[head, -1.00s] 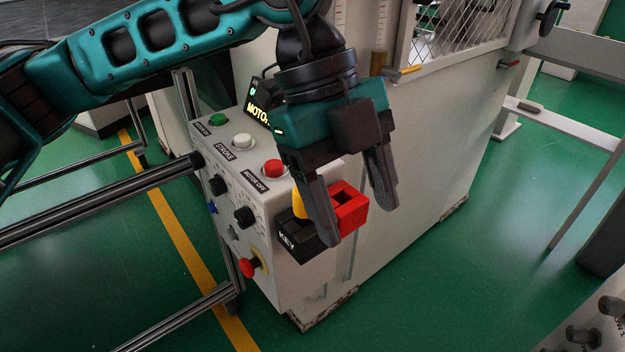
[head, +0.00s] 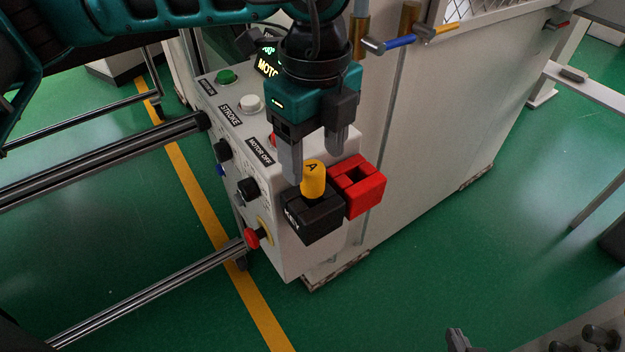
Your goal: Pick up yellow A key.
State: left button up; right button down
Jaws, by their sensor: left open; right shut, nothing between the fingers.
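The yellow key (head: 313,181), marked A on top, stands upright in a black holder (head: 313,222) labelled KEY on the front of the control box. My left gripper (head: 317,166) comes down from above and is open. One finger is just left of the key; the other is behind it and to the right. The key's yellow head hides part of the space between the fingers. I cannot tell whether a finger touches it. The key's lower part is hidden in the holder.
A red holder (head: 361,186) with an empty slot adjoins the black one. The control box (head: 306,261) carries green, white and red buttons, dark knobs and a red emergency stop (head: 252,238). Metal rails (head: 110,165) run at left. Green floor (head: 430,270) is free at right.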

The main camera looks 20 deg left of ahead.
pick_arm(q)
jog(key=f, duration=0.4)
jog(key=shift+s+f, duration=0.2)
jog(key=shift+s, duration=0.1)
jog(key=shift+c, duration=0.2)
jog(key=c, duration=1.1)
jog(key=shift+r, duration=0.15)
notch_tip(320, 180, up, 19)
notch_tip(320, 180, up, 6)
jog(key=p, duration=0.3)
send_over(312, 166)
jog(key=shift+r, duration=0.15)
